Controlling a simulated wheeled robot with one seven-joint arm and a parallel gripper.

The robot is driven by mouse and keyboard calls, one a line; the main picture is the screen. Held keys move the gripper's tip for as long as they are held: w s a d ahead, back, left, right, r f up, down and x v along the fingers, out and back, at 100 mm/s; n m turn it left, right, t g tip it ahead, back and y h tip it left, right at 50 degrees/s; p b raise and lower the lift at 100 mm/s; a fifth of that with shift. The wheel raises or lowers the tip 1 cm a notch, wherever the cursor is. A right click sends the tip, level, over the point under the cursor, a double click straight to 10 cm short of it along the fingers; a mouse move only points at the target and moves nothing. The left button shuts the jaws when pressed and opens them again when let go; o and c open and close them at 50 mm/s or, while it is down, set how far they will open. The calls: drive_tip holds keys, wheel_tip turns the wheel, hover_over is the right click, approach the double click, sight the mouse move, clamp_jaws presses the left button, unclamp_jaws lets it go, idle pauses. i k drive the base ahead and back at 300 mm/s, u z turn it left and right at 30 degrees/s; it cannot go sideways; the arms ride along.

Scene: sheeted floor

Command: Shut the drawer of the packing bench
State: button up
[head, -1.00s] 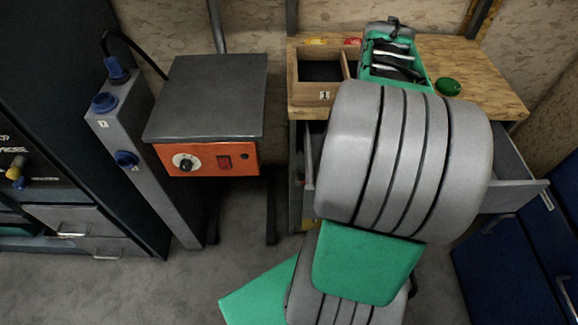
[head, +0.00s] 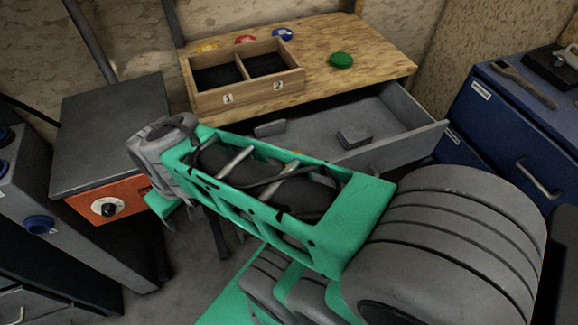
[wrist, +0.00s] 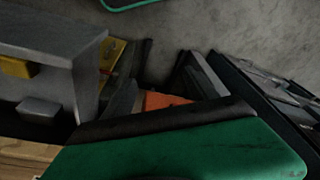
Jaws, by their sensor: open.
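The packing bench (head: 375,72) has a wooden top, and its grey drawer (head: 402,147) stands pulled out below it. The drawer holds a dark grey block (head: 355,136), a lighter grey block (head: 270,128) and something yellow (head: 297,152). My arm hides the drawer's left front part. My gripper (head: 166,212) shows only in part below my grey wrist, left of the drawer and in front of the orange-fronted unit. It is open and apart from the drawer. In the wrist view the drawer (wrist: 87,80) is at the left with yellow and grey blocks inside; the fingertips are not clear there.
A two-part wooden box (head: 245,85) marked 1 and 2 and a green round piece (head: 341,60) are on the bench top. The orange-fronted unit (head: 118,198) stands at left, a blue cabinet (head: 510,125) close at right. Grey floor shows below my wrist.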

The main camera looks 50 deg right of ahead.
sight(403, 132)
drive_tip(key=k, duration=0.5)
drive_tip(key=z, duration=3.65)
drive_tip(key=k, duration=0.1)
drive_tip(key=u, duration=1.65)
drive_tip(key=i, duration=0.25)
drive_tip(key=k, duration=1)
drive_tip(key=z, duration=0.7)
drive_tip(key=i, duration=0.85)
drive_tip(key=u, duration=1.65)
